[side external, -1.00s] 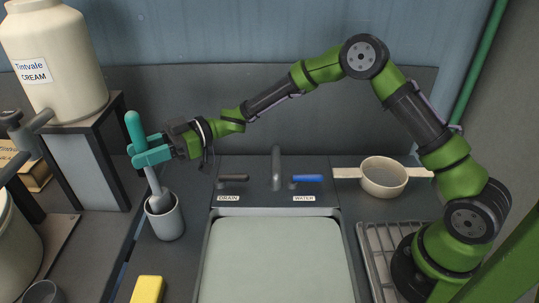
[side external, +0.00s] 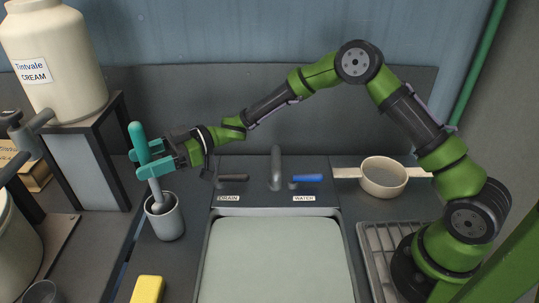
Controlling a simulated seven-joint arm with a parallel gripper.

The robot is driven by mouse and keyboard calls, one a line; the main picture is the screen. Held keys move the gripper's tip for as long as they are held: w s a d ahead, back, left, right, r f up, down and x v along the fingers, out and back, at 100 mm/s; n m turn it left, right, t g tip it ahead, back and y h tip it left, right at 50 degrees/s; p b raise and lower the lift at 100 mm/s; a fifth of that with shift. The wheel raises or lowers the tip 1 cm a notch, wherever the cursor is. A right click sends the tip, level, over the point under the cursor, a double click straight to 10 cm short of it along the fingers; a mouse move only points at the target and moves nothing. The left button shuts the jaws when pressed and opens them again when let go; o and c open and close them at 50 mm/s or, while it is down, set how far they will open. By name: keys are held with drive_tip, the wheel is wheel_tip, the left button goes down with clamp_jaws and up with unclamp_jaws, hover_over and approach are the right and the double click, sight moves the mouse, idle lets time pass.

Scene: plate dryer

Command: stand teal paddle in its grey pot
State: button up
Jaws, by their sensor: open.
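The teal paddle (side external: 138,143) stands in the grey pot (side external: 166,223), its grey shaft and lower end inside the rim and its teal handle up. It leans a little to the left. My gripper (side external: 146,162) has teal fingers and is open, with the fingers still around the paddle where the handle meets the shaft. The fingers hide part of the handle, and I cannot tell whether either one touches it. The bottom of the paddle inside the pot is hidden.
A cream tank (side external: 62,75) on a dark stand (side external: 112,150) is close on the left. A yellow sponge (side external: 148,289) lies in front of the pot. The sink (side external: 280,262), tap (side external: 276,168), blue-handled lever (side external: 308,178) and cream strainer (side external: 384,180) are to the right.

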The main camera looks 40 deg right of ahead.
drive_tip(key=s+d, duration=0.2)
drive_tip(key=d, duration=1)
drive_tip(key=w+d+r+m+t+h, duration=0.2)
drive_tip(key=d+r+m+t+h, duration=0.8)
drive_tip(key=d+r+h, duration=0.15)
drive_tip(key=s+d+r+m+g+h, duration=0.2)
drive_tip(key=s+d+m+h, duration=0.45)
drive_tip(key=s, duration=0.55)
drive_tip(key=s+a+f+m+g+y, duration=0.1)
drive_tip(key=s+f+g, duration=0.1)
drive_tip(key=s, duration=0.6)
drive_tip(key=s+a+f+m+g+y, duration=0.1)
drive_tip(key=s+f+m+g, duration=0.1)
drive_tip(key=s, duration=0.6)
drive_tip(key=shift+s+a+f, duration=0.2)
drive_tip(key=shift+s+f, duration=0.2)
drive_tip(key=shift+f, duration=0.2)
